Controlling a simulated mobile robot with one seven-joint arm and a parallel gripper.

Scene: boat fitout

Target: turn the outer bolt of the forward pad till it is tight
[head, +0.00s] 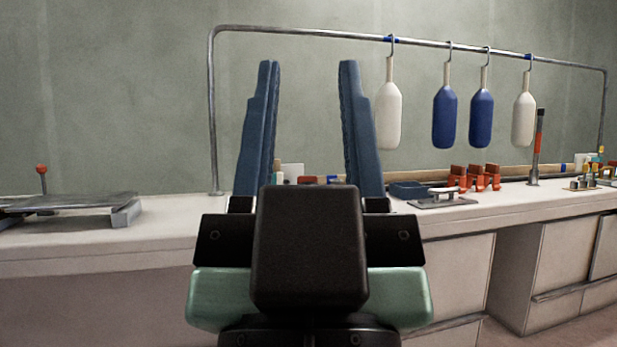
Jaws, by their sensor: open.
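My gripper (311,120) stands upright in the middle of the head view. I cannot make out which fitting is the forward pad, and no outer bolt can be told apart at this size. A dark flat plate with a pale cleat-like piece (441,198) lies on the bench right of my gripper. A small board with brass-coloured fittings (583,185) is at the far right. My gripper hides part of the bench.
A long pale bench (150,222) runs across the view. Blue and white fenders (445,115) hang from a metal rail (300,31). Several orange blocks (475,177), a blue tray (408,190) and an upright black-and-orange tool (538,145) stand at right. A grey plate (70,202) with a red-knobbed lever is at left.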

